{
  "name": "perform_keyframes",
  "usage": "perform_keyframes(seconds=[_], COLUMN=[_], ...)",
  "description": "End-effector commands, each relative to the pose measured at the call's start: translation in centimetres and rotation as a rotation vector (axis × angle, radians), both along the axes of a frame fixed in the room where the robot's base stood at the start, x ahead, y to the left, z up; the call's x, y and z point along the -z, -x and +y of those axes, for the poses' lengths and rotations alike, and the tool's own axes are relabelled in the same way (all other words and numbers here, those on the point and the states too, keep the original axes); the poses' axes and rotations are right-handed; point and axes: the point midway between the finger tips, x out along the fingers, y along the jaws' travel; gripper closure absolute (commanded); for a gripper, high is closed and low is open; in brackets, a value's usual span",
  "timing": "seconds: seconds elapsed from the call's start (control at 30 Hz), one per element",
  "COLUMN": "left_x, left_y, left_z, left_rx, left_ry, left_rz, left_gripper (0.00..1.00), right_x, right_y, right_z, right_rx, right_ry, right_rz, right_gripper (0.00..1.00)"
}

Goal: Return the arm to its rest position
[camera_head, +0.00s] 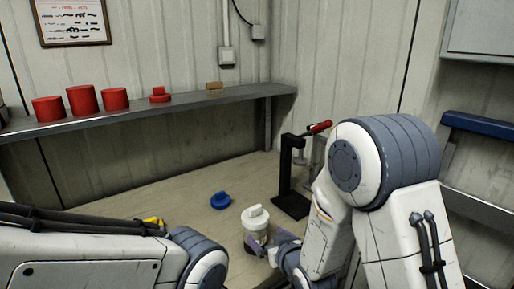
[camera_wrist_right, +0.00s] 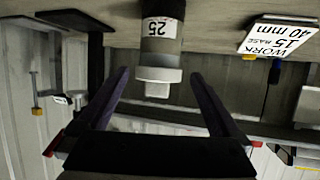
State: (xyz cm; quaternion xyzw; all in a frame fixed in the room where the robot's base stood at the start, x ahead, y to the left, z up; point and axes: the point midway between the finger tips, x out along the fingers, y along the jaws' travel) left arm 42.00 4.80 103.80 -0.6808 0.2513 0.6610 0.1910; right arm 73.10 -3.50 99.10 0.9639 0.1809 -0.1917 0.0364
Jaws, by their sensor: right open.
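My right gripper (camera_head: 272,245) is low over the bench beside a jar (camera_head: 255,222) with a white lid. In the right wrist view, which looks upside down, the gripper (camera_wrist_right: 160,74) has its two dark fingers spread wide. The jar (camera_wrist_right: 162,45), with a "25" label, shows between and beyond the fingertips, with a visible gap on each side. My right arm (camera_head: 375,165) is bent and reaches down from the right. My left arm (camera_head: 90,255) crosses the lower left; its gripper is not seen.
A blue lid-like piece (camera_head: 220,200) lies on the bench (camera_head: 160,205). A black stand (camera_head: 290,180) with a red handle is right of the jar. Red cylinders (camera_head: 82,100) stand on a shelf (camera_head: 190,103). A "WORK BASE" sign (camera_wrist_right: 280,38) shows in the wrist view.

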Motion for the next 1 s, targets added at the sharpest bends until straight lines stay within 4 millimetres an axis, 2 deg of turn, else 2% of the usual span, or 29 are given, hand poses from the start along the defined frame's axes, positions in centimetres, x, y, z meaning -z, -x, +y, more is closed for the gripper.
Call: perform_keyframes(seconds=[0.3,0.53,0.7,0.77,1.0], left_x=[-1.2,-1.7,-1.2,-1.8,-1.7], left_y=[0.0,0.0,0.0,0.0,0.0], left_z=[0.0,0.0,0.0,0.0,0.0], left_rx=[0.0,0.0,0.0,0.0,0.0], left_ry=[0.0,0.0,0.0,0.0,0.0], left_rz=[0.0,0.0,0.0,0.0,0.0], left_gripper=[0.0,0.0,0.0,0.0,0.0], right_x=[2.3,3.7,4.6,4.0,4.1], right_y=[-5.3,-8.3,-9.1,-9.0,-9.0], right_z=[2.1,3.3,3.5,3.5,3.5], right_rx=[0.0,0.0,0.0,0.0,0.0], right_ry=[0.001,0.0,0.0,0.0,0.0], right_rz=[0.002,0.001,0.001,0.001,0.0], right_gripper=[0.0,0.0,0.0,0.0,0.0])
